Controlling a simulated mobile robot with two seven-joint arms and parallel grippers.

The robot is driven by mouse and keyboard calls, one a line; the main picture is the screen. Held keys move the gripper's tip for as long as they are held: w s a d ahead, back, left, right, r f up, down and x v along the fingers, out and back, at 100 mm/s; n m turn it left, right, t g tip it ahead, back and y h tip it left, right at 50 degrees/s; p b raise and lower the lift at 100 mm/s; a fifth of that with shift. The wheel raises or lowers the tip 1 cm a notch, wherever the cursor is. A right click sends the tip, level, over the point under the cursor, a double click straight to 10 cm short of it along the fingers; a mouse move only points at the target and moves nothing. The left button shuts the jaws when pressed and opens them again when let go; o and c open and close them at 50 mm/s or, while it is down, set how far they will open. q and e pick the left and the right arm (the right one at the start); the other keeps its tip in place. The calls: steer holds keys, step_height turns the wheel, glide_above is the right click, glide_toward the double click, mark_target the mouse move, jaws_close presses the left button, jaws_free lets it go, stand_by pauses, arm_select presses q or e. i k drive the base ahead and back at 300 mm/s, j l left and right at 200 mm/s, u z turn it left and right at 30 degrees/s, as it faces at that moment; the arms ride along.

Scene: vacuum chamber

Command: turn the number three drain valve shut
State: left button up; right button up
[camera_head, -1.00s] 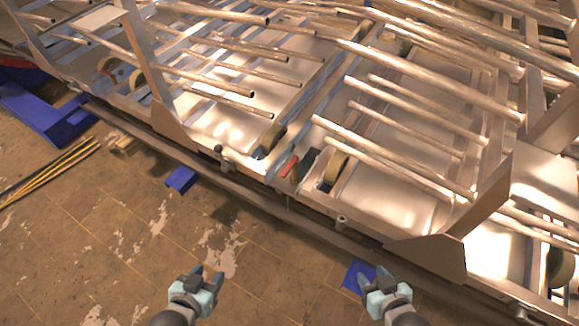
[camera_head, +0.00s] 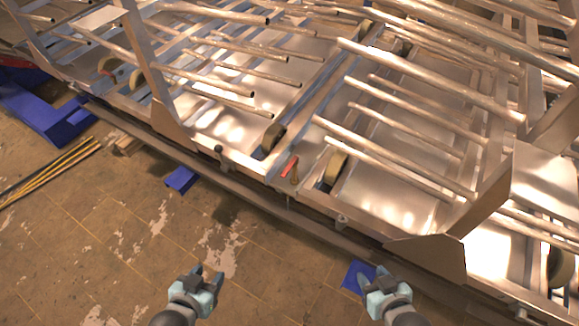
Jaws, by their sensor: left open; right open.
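A small red handle (camera_head: 290,166) sits on the near edge of the metal frame, close to the picture's middle. It may be a valve handle, but I see no number on it. A small brownish stub shows just below it. My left gripper (camera_head: 207,276) is open and empty over the floor, below and left of the handle. My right gripper (camera_head: 373,277) is open and empty, below and right of it, in front of a blue block. Both grippers are well apart from the handle.
The metal frame's near rail (camera_head: 240,190) runs diagonally across the view. Long metal tubes (camera_head: 400,75) lie above its panels, with several rollers between. Blue blocks (camera_head: 181,179) lie along the rail. Yellow-and-black bars (camera_head: 50,170) lie at the left. The tiled floor (camera_head: 110,235) in front is mostly clear.

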mark_target(294, 160)
steer(key=i+l+z, duration=0.15)
steer(key=z, duration=0.2)
steer(key=i+z, duration=0.25)
steer(key=z, duration=0.15)
